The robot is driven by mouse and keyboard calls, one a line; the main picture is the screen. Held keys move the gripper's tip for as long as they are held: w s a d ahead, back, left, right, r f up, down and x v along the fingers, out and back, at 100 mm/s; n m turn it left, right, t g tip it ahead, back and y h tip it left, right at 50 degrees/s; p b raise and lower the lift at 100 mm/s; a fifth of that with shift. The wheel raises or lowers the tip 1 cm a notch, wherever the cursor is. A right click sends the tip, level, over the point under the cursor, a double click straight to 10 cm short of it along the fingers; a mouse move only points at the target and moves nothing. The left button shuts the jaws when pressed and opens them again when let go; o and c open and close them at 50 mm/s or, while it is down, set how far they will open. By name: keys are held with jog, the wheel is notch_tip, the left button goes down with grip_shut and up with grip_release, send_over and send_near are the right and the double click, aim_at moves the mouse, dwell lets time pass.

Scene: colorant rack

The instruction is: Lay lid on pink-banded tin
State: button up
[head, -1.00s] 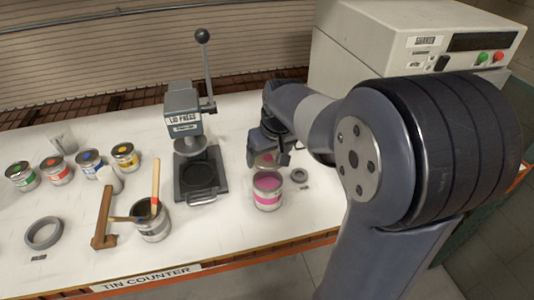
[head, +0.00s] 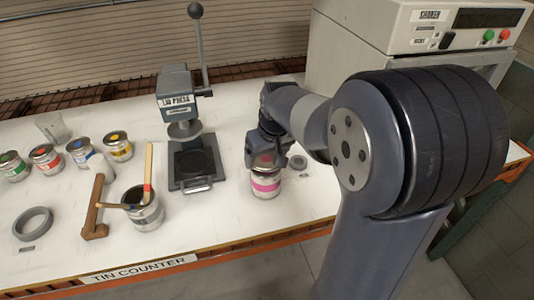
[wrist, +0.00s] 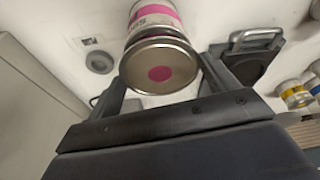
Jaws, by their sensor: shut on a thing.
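The pink-banded tin (head: 265,186) stands upright on the white counter, to the right of the lid press. My gripper (head: 263,157) is directly over it, pointing down. It is shut on a round metal lid with a pink dot (wrist: 160,72), which sits between the two fingers in the wrist view. The tin's pink band (wrist: 152,16) shows just beyond the lid there. The lid covers the tin's mouth from view; whether it touches the rim I cannot tell.
The lid press (head: 180,105) stands to the left. An open tin with a stick (head: 143,210), a brown wooden tool (head: 94,215), a grey ring (head: 33,224) and several colour tins are farther left. A small grey ring (head: 298,162) lies right of the pink-banded tin.

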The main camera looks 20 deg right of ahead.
jog(key=shift+f+b, duration=0.6)
jog(key=shift+f, duration=0.1)
dwell(0.3)
jog(key=o, duration=0.9)
jog(key=shift+c, duration=0.2)
jog(key=shift+r, duration=0.1)
jog(key=v, duration=1)
jog(key=shift+r, duration=0.35)
jog(key=shift+s, duration=0.1)
